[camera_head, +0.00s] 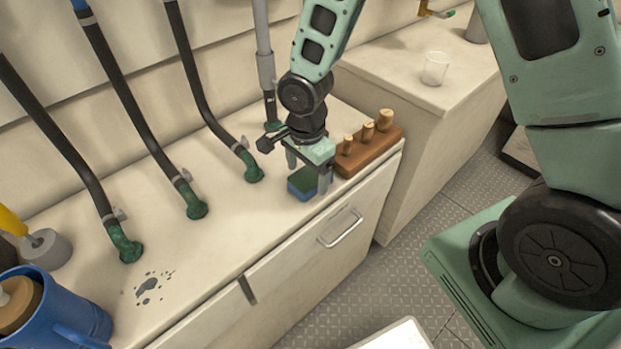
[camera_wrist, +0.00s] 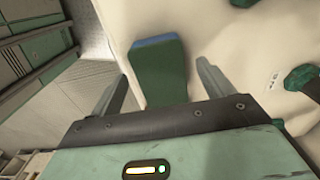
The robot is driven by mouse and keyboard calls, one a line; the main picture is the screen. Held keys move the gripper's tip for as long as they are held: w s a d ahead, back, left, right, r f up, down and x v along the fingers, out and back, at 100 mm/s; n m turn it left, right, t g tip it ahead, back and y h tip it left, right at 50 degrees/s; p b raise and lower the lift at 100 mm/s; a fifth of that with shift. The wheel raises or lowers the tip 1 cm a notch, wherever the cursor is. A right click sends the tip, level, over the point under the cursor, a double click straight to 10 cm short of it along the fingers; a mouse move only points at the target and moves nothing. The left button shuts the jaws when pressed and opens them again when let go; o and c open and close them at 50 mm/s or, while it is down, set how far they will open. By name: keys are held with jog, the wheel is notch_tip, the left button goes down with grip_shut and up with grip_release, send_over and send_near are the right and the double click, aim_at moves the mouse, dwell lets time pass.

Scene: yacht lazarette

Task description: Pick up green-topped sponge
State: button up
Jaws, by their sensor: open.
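The green-topped sponge (camera_head: 302,183) has a green top and a blue lower part. It lies on the cream counter (camera_head: 225,225), near its front edge and beside the wooden block. My gripper (camera_head: 308,178) is over the sponge, pointing down, with its jaws open and one finger on each side. In the wrist view the sponge (camera_wrist: 160,75) sits between the two open fingers of my gripper (camera_wrist: 162,85), its near end hidden by the gripper body. I cannot tell whether either finger touches it.
A wooden block with several pegs (camera_head: 370,150) stands close on the right of my gripper. Black hoses (camera_head: 135,105) rise from green fittings behind. A blue mug (camera_head: 60,315) is at lower left. The counter's middle is mostly clear.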

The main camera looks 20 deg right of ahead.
aim_at(307, 177)
notch_tip(307, 177, down, 2)
jog(key=shift+f, duration=0.1)
jog(key=c, duration=1.1)
notch_tip(307, 177, up, 10)
jog(key=shift+r+p, duration=0.1)
jog(key=shift+p, duration=0.2)
